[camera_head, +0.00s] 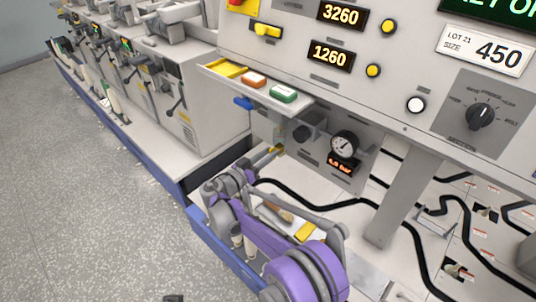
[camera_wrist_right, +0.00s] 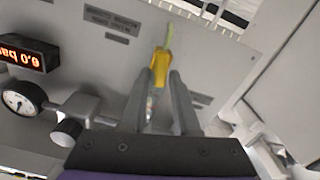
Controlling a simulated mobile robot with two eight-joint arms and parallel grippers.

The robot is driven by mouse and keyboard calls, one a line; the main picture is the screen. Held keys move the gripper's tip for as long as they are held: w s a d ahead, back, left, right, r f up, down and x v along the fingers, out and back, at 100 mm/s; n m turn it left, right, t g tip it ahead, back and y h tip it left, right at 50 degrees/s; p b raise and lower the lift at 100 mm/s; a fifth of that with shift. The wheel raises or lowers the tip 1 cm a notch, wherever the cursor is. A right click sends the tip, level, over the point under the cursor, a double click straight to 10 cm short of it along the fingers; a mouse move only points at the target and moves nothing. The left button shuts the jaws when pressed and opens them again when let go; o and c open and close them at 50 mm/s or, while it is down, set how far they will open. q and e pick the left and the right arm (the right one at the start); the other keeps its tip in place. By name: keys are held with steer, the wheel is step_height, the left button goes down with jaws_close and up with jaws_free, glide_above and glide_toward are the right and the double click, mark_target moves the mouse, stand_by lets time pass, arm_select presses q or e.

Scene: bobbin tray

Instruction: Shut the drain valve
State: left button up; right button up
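The yellow valve lever (camera_head: 277,149) sits low under the machine's front panel, left of the pressure gauge. In the right wrist view the lever (camera_wrist_right: 160,62) points toward me, with a yellow-green strip behind it. My right gripper (camera_head: 264,160) reaches up to it in the head view. In the right wrist view its two fingers (camera_wrist_right: 161,74) stand apart, with the lever's end at the gap between the tips. I see no clear grip on it. Only a small dark tip, perhaps of my left gripper (camera_head: 173,298), shows at the bottom edge of the head view.
The round gauge (camera_head: 344,145) and its small orange display (camera_head: 343,163) are right of the lever. A blue handle (camera_head: 243,103) and a shelf (camera_head: 258,88) with coloured blocks are above. Black hoses (camera_head: 320,199) run below. Open floor (camera_head: 85,215) lies left.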

steer(key=shift+o, duration=1.1)
steer(key=shift+s+a, duration=0.1)
arm_select(q)
steer(key=shift+r+p, duration=0.6)
steer(key=shift+r, duration=0.1)
arm_select(e)
steer(key=v, duration=1)
steer(key=shift+s+a, duration=0.15)
steer(key=shift+s, duration=0.05)
arm_select(q)
steer(key=shift+s, duration=0.1)
arm_select(e)
steer(key=shift+r, duration=0.1)
